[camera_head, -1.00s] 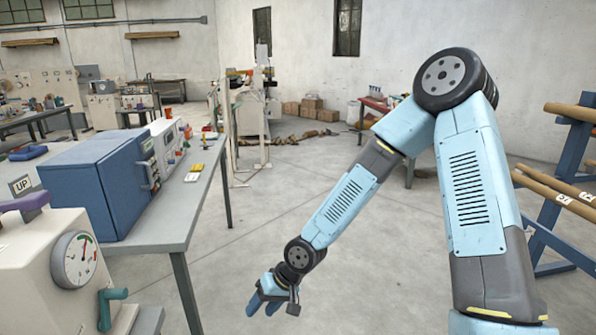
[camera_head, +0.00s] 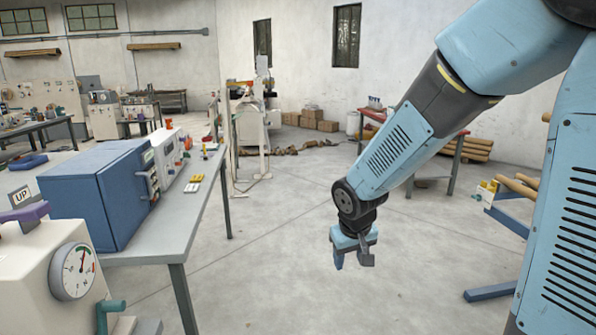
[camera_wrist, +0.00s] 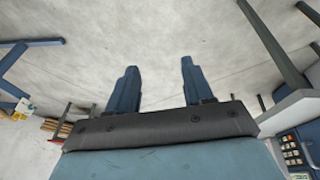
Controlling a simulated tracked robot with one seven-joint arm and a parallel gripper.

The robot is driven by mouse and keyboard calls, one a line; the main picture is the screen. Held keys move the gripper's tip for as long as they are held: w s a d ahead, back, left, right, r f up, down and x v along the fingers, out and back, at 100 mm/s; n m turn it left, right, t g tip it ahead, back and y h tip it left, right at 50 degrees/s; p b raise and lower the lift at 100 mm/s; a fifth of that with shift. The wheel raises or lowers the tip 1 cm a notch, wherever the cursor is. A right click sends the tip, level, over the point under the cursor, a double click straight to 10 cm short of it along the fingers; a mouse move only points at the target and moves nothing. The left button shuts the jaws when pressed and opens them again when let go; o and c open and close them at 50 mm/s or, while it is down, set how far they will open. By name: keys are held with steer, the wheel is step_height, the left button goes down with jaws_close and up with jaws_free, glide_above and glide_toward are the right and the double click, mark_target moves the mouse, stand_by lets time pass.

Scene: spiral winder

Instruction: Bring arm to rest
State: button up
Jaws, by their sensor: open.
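My arm reaches in from the right in the head view, bent at the elbow, with its forearm sloping down to the left. My gripper (camera_head: 340,262) hangs at its end over the bare concrete floor, pointing down. In the wrist view my gripper (camera_wrist: 157,90) shows two blue fingers spread apart, with only floor between them. It is open and empty, and touches nothing.
A grey table (camera_head: 180,240) with a blue cabinet (camera_head: 95,195) stands at left. A cream machine with a gauge (camera_head: 74,270) is at near left. A blue rack (camera_head: 507,220) with brown rolls stands at right. The middle floor (camera_head: 290,200) is clear.

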steer(key=s+d+r+m+t, duration=0.1)
steer(key=s+d+r, duration=0.4)
steer(key=s+r, duration=0.3)
steer(key=s+d+r+m+t, duration=0.1)
steer(key=s+d+r+m, duration=0.1)
steer(key=s+d+r, duration=0.4)
steer(key=v, duration=0.4)
steer(key=shift+s+d+r, duration=0.15)
steer(key=shift+s+r, duration=0.05)
steer(key=shift+s, duration=0.3)
steer(key=shift+c, duration=0.7)
